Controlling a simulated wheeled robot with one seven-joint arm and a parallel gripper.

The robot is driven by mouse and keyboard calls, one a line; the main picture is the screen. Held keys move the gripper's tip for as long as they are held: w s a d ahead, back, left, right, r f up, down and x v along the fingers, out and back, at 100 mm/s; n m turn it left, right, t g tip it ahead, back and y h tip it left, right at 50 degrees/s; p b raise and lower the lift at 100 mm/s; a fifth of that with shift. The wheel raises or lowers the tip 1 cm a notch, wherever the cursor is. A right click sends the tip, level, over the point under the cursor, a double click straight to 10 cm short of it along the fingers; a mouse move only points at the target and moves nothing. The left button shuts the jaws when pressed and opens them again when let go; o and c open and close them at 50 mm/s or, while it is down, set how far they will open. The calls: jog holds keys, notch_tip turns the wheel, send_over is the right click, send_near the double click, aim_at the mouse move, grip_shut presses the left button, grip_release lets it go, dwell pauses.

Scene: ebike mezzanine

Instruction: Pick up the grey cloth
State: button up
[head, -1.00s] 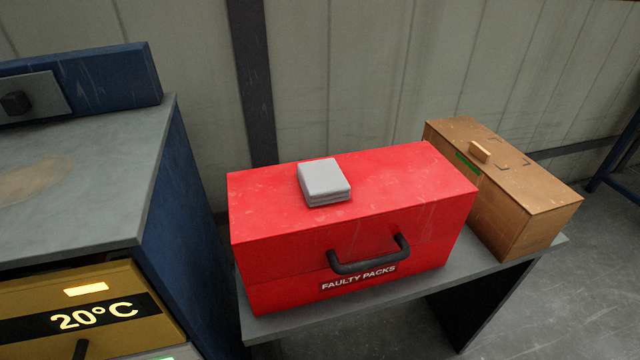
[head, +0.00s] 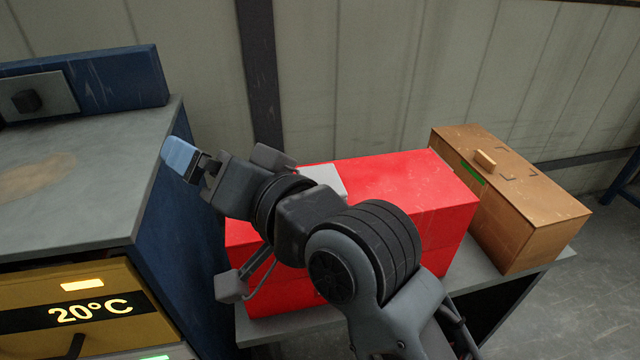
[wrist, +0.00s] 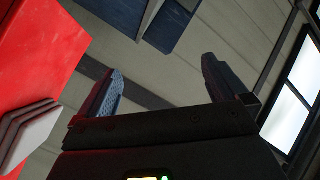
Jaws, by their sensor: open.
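The grey cloth (head: 325,180) is a folded square pad lying on top of the red box (head: 400,185). In the head view my arm hides most of it. In the wrist view the folded cloth (wrist: 28,132) shows its layered edges at the left, against the red lid (wrist: 35,60). My gripper (head: 180,158) is to the left of the cloth, between the red box and the blue cabinet. In the wrist view its two fingers (wrist: 160,88) are wide apart with nothing between them. The cloth is outside the fingers.
A blue cabinet (head: 165,200) with a grey top (head: 90,180) stands at the left, near my gripper. A brown wooden box (head: 530,215) stands right of the red box on a grey bench (head: 505,285). A panelled wall (head: 370,70) is behind.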

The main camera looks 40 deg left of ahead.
aim_at(320, 180)
jog(key=w+f+n+h, duration=0.1)
jog(key=h, duration=0.2)
jog(key=w+f+n+g+h, duration=0.1)
jog(key=w+h, duration=0.1)
jog(key=h, duration=0.1)
jog(key=w+f+n+h, duration=0.1)
jog(key=h, duration=0.2)
jog(key=shift+w, duration=0.15)
jog(key=w+d+h, duration=0.1)
jog(key=w+d, duration=0.1)
jog(key=w+d+r+t+h, duration=0.1)
jog(key=w+d+h, duration=0.1)
jog(key=w, duration=0.1)
jog(key=w+d+r+t+h, duration=0.1)
jog(key=w+d, duration=0.1)
jog(key=w, duration=0.1)
jog(key=shift+d+r+m, duration=0.15)
jog(key=shift+d+m, duration=0.1)
jog(key=shift+m, duration=0.15)
jog(key=shift+w+a+f+h, duration=0.15)
jog(key=shift+w+a+f, duration=0.1)
jog(key=shift+f, duration=0.4)
jog(key=shift+w+a+f+h, duration=0.1)
jog(key=shift+w+f+h, duration=0.1)
jog(key=shift+f, duration=0.45)
jog(key=shift+p+x, duration=0.35)
jog(key=shift+x, duration=2.05)
jog(key=shift+f, duration=0.25)
jog(key=shift+c, duration=0.5)
jog(key=c, duration=0.9)
